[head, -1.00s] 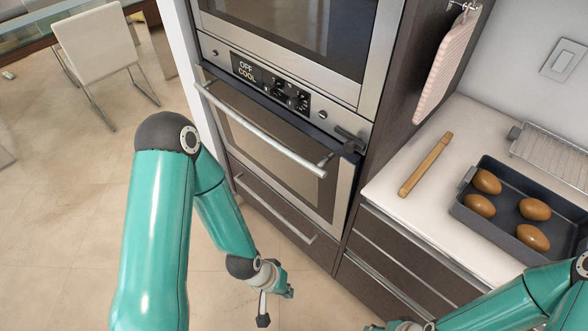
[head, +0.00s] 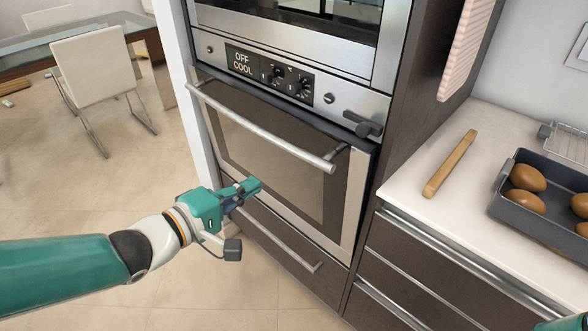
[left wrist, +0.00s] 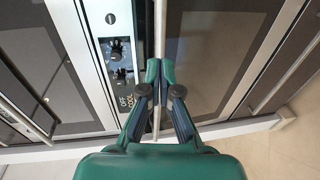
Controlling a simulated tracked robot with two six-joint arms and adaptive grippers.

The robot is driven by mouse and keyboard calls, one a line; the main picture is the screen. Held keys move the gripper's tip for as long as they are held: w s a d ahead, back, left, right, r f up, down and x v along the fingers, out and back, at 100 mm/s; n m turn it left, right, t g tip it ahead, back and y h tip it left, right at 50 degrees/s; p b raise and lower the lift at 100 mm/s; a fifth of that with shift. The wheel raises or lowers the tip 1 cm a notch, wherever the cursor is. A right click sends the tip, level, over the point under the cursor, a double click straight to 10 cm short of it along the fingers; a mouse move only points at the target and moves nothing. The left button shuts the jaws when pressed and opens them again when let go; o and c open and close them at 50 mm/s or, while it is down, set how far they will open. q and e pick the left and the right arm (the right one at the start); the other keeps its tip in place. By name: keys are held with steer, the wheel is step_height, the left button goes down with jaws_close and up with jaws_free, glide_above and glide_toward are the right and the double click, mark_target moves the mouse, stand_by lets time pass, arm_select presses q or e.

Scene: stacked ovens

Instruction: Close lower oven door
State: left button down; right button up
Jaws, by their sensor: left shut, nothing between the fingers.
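The lower oven door (head: 262,150) has a dark glass window and a long silver handle (head: 262,126). In the head view it is nearly upright, and a dark strip shows along its top edge, so it looks slightly ajar. The door's window also shows in the left wrist view (left wrist: 215,60). My left gripper (head: 254,186) is shut and empty, below the handle in front of the lower part of the door. Whether it touches the door is unclear. Its closed fingertips (left wrist: 160,70) show in the left wrist view.
A drawer (head: 270,245) lies below. The counter (head: 410,185) at right holds a wooden stick (head: 450,163) and a dark tray (head: 545,225) of brown items. Open floor lies left, with a chair (head: 95,70).

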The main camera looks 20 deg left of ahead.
mark_target(303, 157)
arm_select(q)
steer(key=b+x, duration=0.1)
steer(key=x, duration=1.2)
steer(key=shift+w+f, duration=0.15)
steer(key=shift+w, duration=0.15)
arm_select(e)
steer(key=shift+f, duration=0.6)
